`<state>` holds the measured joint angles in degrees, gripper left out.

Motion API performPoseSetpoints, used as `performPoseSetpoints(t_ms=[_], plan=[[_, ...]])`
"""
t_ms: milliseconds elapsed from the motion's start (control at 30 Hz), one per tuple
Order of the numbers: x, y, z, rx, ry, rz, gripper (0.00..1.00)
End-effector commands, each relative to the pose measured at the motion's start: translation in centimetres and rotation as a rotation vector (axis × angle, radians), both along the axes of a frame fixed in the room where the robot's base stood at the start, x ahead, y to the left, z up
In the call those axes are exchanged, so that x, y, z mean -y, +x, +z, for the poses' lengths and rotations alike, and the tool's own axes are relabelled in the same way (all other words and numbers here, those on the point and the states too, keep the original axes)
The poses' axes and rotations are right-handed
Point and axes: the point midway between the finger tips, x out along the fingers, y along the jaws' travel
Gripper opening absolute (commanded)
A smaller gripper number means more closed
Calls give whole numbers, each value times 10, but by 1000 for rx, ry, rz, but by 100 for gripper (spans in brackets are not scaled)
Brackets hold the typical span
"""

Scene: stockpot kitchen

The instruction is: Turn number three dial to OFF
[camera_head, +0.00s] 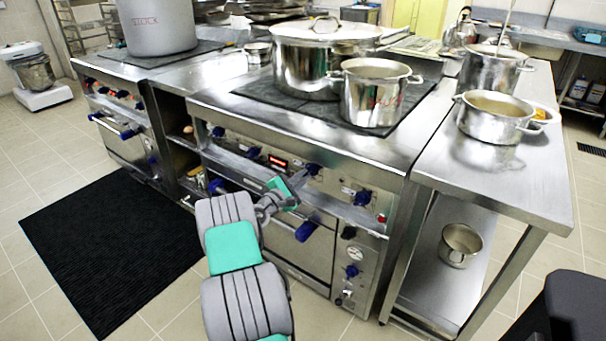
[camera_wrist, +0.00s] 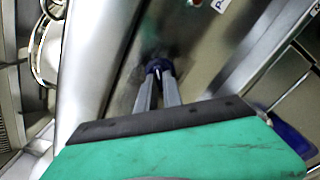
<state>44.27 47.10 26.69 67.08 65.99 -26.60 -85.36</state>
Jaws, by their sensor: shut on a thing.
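The stove front panel carries a row of blue dials: one at the left (camera_head: 218,131), another (camera_head: 252,152), a third (camera_head: 314,169) and one at the right (camera_head: 362,198). My gripper (camera_head: 303,174) reaches the third dial from the front. In the wrist view, my gripper's two grey fingers (camera_wrist: 158,85) are close together on this blue dial (camera_wrist: 158,65). The fingers hide part of the dial, and its pointer and markings are not readable.
Steel pots (camera_head: 375,93) stand on the cooktop above the panel. A handrail (camera_head: 285,187) and oven handle with blue ends (camera_head: 305,231) lie just below the dials. A steel side table (camera_head: 500,175) stands at right. A black mat (camera_head: 115,250) covers the floor at left.

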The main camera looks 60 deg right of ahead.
Motion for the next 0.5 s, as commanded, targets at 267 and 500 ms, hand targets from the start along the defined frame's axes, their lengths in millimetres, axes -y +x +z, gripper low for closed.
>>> performPoseSetpoints(t_ms=[267, 500], plan=[[0, -1, 0, -260, 45, 0, 0], [-1, -1, 0, -484, 81, 0, 0]])
